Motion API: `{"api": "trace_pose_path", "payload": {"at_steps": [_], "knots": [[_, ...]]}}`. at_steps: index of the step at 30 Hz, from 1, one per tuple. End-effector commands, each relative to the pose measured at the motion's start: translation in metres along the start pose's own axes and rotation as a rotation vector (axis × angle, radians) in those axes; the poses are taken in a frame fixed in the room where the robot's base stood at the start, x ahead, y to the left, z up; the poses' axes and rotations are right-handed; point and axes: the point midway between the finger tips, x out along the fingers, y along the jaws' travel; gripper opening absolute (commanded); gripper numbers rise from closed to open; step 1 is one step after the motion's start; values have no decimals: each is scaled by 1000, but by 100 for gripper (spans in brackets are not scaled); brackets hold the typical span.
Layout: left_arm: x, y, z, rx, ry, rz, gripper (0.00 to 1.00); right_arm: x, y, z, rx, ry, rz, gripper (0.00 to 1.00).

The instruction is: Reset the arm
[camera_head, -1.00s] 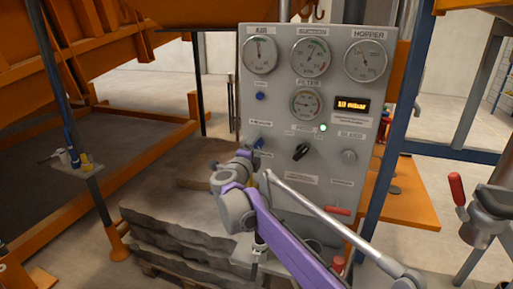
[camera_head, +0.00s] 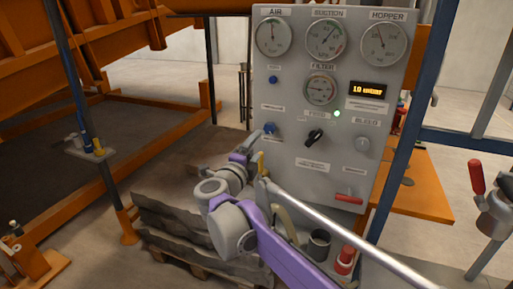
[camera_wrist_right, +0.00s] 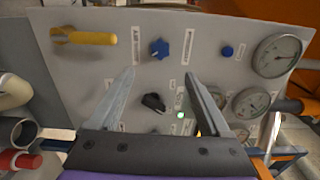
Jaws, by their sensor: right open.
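My right arm reaches in from the bottom of the head view, and its purple-and-grey wrist hangs in front of the grey control panel (camera_head: 390,150). My right gripper (camera_wrist_right: 160,78) is open and empty in the right wrist view, its two fingers spread towards the panel. A blue knob (camera_wrist_right: 160,48) shows beyond the fingertips, and a black knob (camera_wrist_right: 153,101) shows between the fingers. In the head view the fingers are small and partly hidden beside the blue knob (camera_head: 270,128); I cannot tell whether they touch it. My left gripper is not in view.
A yellow handle (camera_wrist_right: 83,37) is on the panel. A red handle (camera_head: 348,198) and a red-topped part (camera_head: 345,258) are near the panel's bottom. The orange sandbed frame (camera_head: 150,155) is at left, a blue post (camera_head: 410,130) at right. Grey slabs (camera_head: 180,220) lie below my wrist.

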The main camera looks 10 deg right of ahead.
Motion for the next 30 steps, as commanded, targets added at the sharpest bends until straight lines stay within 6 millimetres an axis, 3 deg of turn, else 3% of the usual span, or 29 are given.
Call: {"api": "trace_pose_path", "payload": {"at_steps": [5,8,11,14,17,20,24,30], "knots": [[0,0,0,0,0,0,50,-1,-4,0,-18,-27,-13,81],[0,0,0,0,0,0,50,-6,-12,0,-89,-129,-57,81],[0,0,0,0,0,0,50,-25,-17,3,-238,-309,-119,81],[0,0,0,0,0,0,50,-59,-1,1,-454,-520,-161,81],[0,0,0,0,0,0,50,-101,39,-11,-698,-719,-156,81],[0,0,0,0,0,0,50,-144,96,-39,-949,-893,-100,81],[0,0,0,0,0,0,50,-194,174,-94,-1243,-1070,33,81],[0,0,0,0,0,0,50,-247,258,-183,-1550,-1224,270,81]]}}
